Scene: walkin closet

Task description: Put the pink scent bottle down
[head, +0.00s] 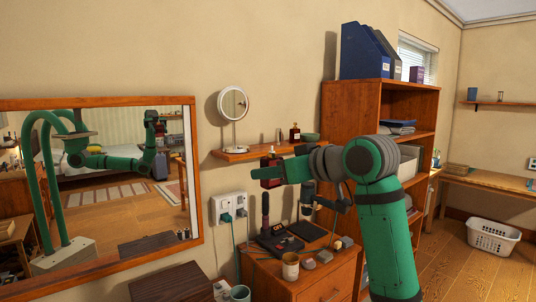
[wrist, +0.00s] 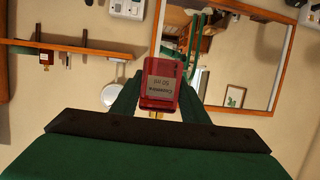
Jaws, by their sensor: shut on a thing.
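The pink scent bottle, deep pinkish red with a grey label, is in my gripper (wrist: 160,98). In the wrist view the bottle (wrist: 158,80) sits between the two green fingers, its label upside down as that whole view is. In the head view the bottle (head: 270,182) is at the tip of my gripper (head: 275,173), in the air below the wall shelf (head: 250,152) and above the wooden cabinet. My gripper is shut on it. The fingers hide part of the bottle.
The wall shelf holds a round mirror (head: 233,104), another dark red bottle (head: 295,132) and a green bowl (head: 309,137). A tall bookcase (head: 345,120) stands right of the shelf.

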